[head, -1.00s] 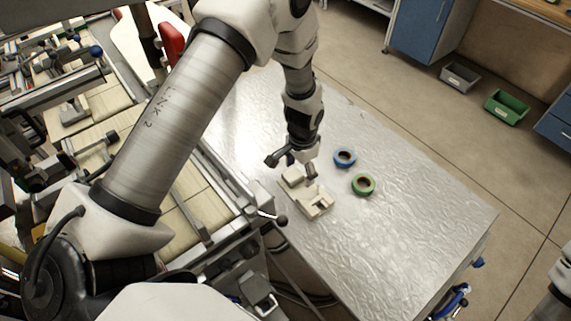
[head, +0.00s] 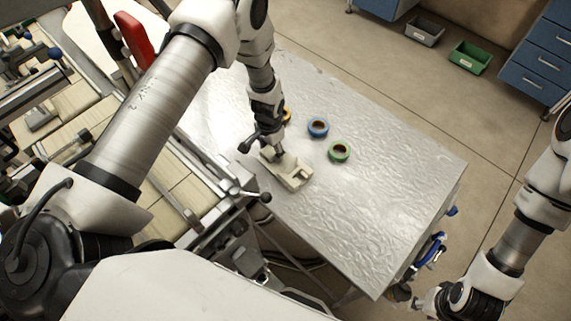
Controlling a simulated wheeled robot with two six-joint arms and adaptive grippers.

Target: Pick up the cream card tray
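The cream card tray (head: 295,178) lies on the metal table, left of its middle. My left gripper (head: 273,156) points down at the tray's far left end, with its fingertips at or just above it. The wrist and the tray's walls hide the finger gap, so I cannot tell whether it has a hold. My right gripper (head: 425,302) is low at the bottom right, beyond the table's front right side, far from the tray. Its fingers are too unclear to read.
A blue tape reel (head: 317,127) and a green tape reel (head: 340,151) lie right of the tray. An orange reel (head: 287,115) shows partly behind my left wrist. The right part of the table (head: 390,190) is clear. Machinery stands along the left.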

